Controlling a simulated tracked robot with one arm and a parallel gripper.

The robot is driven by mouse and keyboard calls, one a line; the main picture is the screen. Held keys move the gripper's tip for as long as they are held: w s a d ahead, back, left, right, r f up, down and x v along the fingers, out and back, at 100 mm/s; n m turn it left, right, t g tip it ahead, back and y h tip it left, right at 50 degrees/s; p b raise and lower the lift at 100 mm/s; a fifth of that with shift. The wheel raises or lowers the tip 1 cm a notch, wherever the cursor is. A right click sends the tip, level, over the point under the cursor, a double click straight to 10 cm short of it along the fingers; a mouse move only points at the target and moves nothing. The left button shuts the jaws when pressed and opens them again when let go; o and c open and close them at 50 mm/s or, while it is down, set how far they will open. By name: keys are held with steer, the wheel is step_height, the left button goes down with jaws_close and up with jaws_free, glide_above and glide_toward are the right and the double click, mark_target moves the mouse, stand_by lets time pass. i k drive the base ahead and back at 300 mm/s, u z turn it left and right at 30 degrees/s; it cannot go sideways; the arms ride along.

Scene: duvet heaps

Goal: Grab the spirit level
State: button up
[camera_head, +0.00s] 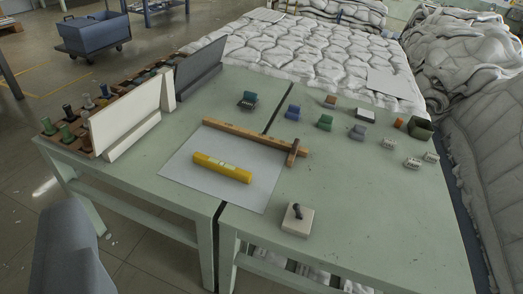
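The yellow spirit level (222,168) lies flat on a pale sheet (262,191) on the green table. The sheet spans the gap between two table tops. A wooden T-shaped tool (245,134) lies just behind the level, apart from it, with its crosspiece at the right. Nothing covers the level. My gripper does not show in the view.
A white upright panel (124,116) and a grey one (200,66) stand at the left, near a rack of spools (66,133). A white block (297,219) sits near the front edge. Small coloured blocks (326,122) lie right. Quilted duvets (300,50) lie behind; a blue cart (92,33) stands far left.

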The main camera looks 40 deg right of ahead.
mark_target(240, 174)
steer(key=z, duration=0.7)
steer(key=i, duration=1.2)
steer(key=z, duration=0.75)
steer(key=k, duration=0.85)
steer(key=z, duration=0.2)
steer(key=i, duration=0.9)
steer(key=u, duration=0.05)
